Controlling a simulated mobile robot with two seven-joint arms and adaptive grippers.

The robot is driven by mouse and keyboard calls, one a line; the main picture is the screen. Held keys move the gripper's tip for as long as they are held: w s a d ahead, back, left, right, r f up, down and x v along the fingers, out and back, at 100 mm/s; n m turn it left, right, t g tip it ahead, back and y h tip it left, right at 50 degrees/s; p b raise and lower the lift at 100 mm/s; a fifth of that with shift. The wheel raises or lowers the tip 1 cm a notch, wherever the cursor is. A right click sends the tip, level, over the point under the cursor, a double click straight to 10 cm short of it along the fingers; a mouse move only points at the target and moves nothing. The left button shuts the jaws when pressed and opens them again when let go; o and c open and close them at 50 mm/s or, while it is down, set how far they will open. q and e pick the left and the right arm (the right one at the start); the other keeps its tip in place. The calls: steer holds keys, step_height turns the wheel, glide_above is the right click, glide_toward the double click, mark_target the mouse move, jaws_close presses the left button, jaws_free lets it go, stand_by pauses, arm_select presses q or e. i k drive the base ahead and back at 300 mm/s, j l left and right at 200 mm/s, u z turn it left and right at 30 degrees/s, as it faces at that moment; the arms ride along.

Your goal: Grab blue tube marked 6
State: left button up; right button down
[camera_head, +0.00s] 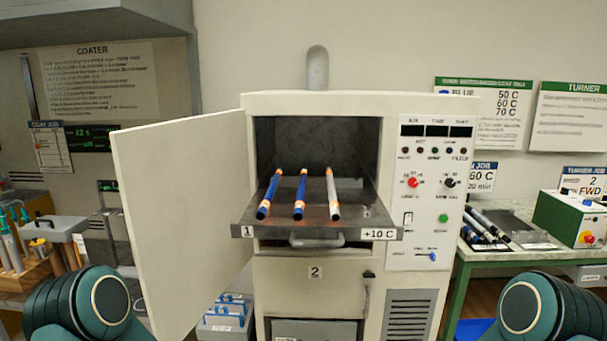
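Two blue tubes lie side by side on the pulled-out metal tray (370,222) of the oven: a left blue tube (270,194) and a middle blue tube (301,194). Both have dark near ends with orange and white bands. A pale tube (333,190) with a dark near end lies to their right. No number 6 can be read on any tube at this size. Neither of my grippers is in view; only teal parts of my arms show at the bottom left and bottom right corners.
The oven (420,290) has its upper door (180,210) swung open to the left. The tray has a front handle (317,240). A bench on the right holds dark rods (485,225) and a green machine (570,220). A rack of tubes (30,250) stands at left.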

mark_target(298, 206)
steer(key=k+u, duration=0.15)
steer(key=u, duration=1.05)
steer(key=l+u, duration=0.3)
steer(key=l, duration=0.55)
steer(key=k+l, duration=0.1)
steer(key=l, duration=1.05)
steer(key=k+l, duration=0.1)
steer(key=l, duration=1)
steer(key=k+l, duration=0.1)
steer(key=l, duration=1.05)
